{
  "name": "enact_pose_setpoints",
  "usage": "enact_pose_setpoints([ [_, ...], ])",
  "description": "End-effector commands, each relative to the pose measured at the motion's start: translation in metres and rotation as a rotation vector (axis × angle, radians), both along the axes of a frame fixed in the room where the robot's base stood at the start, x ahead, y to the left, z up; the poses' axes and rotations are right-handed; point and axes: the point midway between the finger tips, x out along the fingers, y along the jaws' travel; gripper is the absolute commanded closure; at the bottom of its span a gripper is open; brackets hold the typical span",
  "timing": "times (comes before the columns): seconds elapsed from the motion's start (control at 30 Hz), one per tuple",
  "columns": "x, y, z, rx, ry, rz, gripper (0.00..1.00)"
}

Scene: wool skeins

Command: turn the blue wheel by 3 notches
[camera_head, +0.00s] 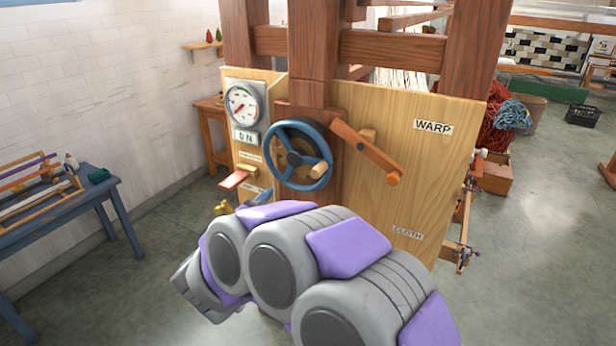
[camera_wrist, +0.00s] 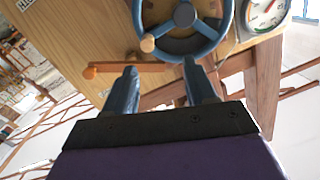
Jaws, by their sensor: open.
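The blue wheel (camera_head: 299,126) is mounted upright on the wooden post of the machine. It has blue spokes and a pale wooden knob (camera_head: 318,170) at its lower right. In the wrist view the wheel (camera_wrist: 226,22) is at the top, partly cut off, with its knob (camera_wrist: 148,43) to the left. My gripper (camera_wrist: 160,70) is open and empty, its two blue-grey fingers pointing at the wheel. The right finger's tip overlaps the rim in the picture; I cannot tell whether it touches. In the head view my arm hides most of the gripper.
A wooden lever (camera_head: 365,150) with an orange knob sits right of the wheel, on a board labelled WARP and CLOTH. Left are a dial gauge (camera_head: 242,105), an ON plate (camera_head: 245,137) and a red-ended lever (camera_head: 236,180). A blue table (camera_head: 75,205) stands far left.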

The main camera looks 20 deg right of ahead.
Motion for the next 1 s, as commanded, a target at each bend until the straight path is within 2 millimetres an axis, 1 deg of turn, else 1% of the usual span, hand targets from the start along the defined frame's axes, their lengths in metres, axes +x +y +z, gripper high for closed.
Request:
enact_pose_setpoints([
  [0.1,-0.010,-0.009,-0.004,-0.049,0.002,-0.075,0.44],
  [0.2,-0.014,-0.014,-0.004,-0.067,0.002,-0.105,0.44],
  [0.37,-0.007,-0.025,-0.003,-0.069,0.002,-0.112,0.44],
  [0.67,0.024,-0.067,-0.003,-0.068,-0.003,-0.114,0.44],
  [1.0,0.064,-0.117,-0.005,-0.068,-0.001,-0.112,0.44],
])
